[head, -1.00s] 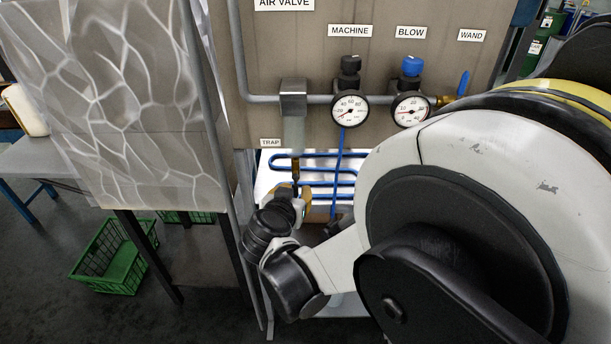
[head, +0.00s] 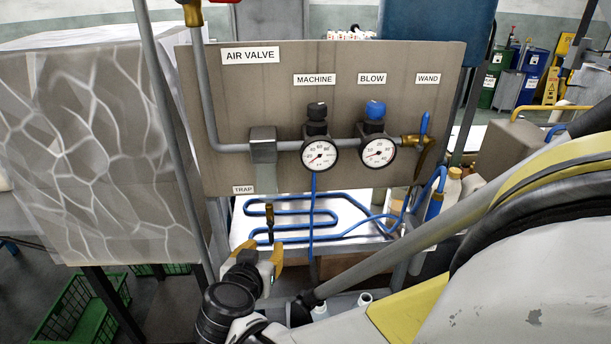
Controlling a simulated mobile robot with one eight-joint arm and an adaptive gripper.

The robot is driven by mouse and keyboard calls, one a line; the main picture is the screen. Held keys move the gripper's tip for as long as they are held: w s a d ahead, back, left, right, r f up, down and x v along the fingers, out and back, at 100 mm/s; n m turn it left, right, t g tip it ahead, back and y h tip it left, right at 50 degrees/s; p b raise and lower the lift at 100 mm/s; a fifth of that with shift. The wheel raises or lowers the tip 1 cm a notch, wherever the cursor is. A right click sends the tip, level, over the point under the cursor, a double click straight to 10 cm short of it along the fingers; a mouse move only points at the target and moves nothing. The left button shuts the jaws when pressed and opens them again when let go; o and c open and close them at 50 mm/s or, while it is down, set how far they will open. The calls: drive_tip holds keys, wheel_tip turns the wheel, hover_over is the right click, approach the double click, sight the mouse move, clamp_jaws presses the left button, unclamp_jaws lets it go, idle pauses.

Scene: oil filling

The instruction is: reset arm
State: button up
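The valve panel (head: 235,95) carries the machine gauge (head: 319,155), blow gauge (head: 377,152) and blue wand handle (head: 424,122). A blue hose (head: 330,237) is coiled on a white surface behind. A veined grey panel (head: 90,150) stands left, above a green crate (head: 88,315).

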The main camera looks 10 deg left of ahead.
drive_tip(key=d+r+g+h, duration=0.1)
drive_tip(key=d+r+g, duration=0.1)
drive_tip(key=d, duration=0.9)
drive_tip(key=d+r+g+h, duration=0.1)
drive_tip(key=d+r+g, duration=0.1)
drive_tip(key=d, duration=1)
drive_tip(key=s+d+g+y, duration=0.1)
drive_tip(key=s+d, duration=1.1)
drive_tip(key=s, duration=0.1)
drive_tip(key=shift+d+r+g, duration=0.15)
drive_tip(key=shift+d+g, duration=0.05)
drive_tip(key=shift+g, duration=0.1)
